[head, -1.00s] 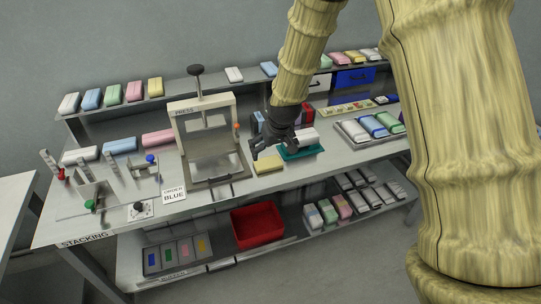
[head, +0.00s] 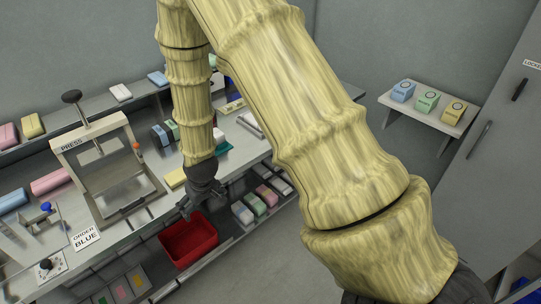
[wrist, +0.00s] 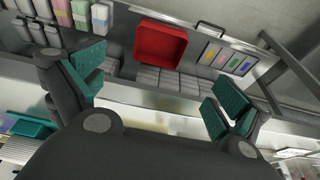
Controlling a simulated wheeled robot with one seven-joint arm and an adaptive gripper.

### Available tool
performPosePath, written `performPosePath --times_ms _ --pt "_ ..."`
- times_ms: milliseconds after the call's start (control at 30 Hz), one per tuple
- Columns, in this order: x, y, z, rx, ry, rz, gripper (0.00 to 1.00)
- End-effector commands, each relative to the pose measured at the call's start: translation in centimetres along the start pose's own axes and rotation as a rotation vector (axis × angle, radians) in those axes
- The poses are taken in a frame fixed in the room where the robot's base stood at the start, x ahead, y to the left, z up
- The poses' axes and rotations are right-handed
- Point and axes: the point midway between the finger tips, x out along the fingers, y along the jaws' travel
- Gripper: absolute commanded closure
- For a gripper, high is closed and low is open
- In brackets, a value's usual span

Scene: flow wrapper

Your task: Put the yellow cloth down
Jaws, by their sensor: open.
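The yellow cloth (head: 176,178) lies flat on the bench, right of the press and beside a teal tray (head: 222,149). My arm hides part of the area next to it. My gripper (head: 184,211) hangs by the bench's front edge, apart from the cloth and in front of the red bin in the head view. In the wrist view my gripper (wrist: 155,90) has its teal-padded fingers spread wide, with nothing between them.
The red bin (head: 189,241) stands on the lower shelf, with wrapped packs (head: 255,204) to its right. The press (head: 105,165) and the "ORDER BLUE" card (head: 86,239) are left. A wall shelf (head: 427,112) with boxes is at right. Open floor lies in front.

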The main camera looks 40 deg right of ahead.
Motion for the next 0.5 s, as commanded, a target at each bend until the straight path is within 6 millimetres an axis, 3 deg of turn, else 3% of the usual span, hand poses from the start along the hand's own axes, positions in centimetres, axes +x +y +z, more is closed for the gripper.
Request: performPosePath --times_ms 33,200,500 --pt "1.5 0.0 2.5 0.003 -0.024 0.0 0.0" --pt "5.3 -0.1 10.2 0.015 -0.083 0.0 0.0" --pt "9.0 -0.2 24.7 0.034 -0.189 0.004 0.0"
